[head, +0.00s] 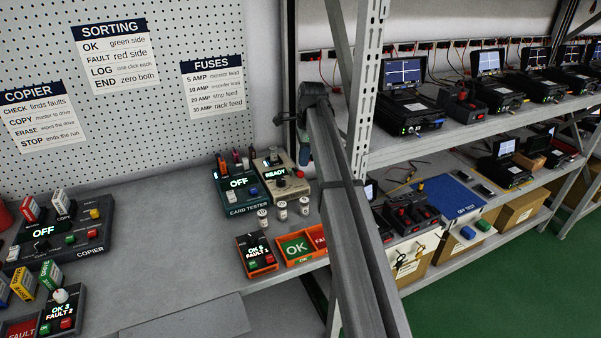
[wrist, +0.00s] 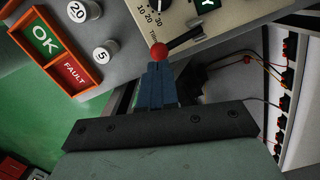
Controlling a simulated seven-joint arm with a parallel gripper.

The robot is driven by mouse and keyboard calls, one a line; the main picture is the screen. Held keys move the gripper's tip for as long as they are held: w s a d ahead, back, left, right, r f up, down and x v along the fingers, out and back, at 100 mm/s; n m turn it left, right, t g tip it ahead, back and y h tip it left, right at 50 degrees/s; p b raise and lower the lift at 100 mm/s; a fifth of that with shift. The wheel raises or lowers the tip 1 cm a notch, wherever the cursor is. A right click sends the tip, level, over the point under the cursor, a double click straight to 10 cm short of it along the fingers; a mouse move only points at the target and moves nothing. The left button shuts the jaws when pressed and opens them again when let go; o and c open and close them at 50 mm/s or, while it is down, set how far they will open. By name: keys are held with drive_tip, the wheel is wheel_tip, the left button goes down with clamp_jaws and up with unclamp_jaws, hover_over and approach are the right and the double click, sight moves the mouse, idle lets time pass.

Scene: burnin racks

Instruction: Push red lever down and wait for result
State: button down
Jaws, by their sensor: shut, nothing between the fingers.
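The red lever is a red ball (wrist: 158,50) on a short dark arm at the front of a beige tester (wrist: 130,12), which has a numbered dial. In the head view the beige tester (head: 284,187) stands on the bench beside the green card tester and its display reads READY. My gripper (wrist: 159,66) is shut and empty, its blue fingers together. Their tips are right at the red ball in the wrist view; I cannot tell whether they touch it. In the head view my arm crosses in front of the shelving and the fingertips show only small beside the tester.
The card tester (head: 243,209) reads OFF. Several small white jars (head: 282,211) stand in front of the testers. An orange OK/FAULT tray (head: 297,261) and a small counter box (head: 257,265) sit nearby. A shelf post (head: 366,90) rises close to my arm.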

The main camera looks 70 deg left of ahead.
drive_tip(key=shift+s+f, duration=0.1)
drive_tip(key=shift+f, duration=0.85)
drive_tip(key=shift+f, duration=1.15)
drive_tip(key=w, duration=0.2)
drive_tip(key=w+r, duration=0.1)
drive_tip(key=shift+d, duration=0.35)
drive_tip(key=shift+r, duration=0.2)
wheel_tip(320, 180, up, 7)
drive_tip(key=shift+w, duration=0.3)
drive_tip(key=shift+d+r, duration=0.1)
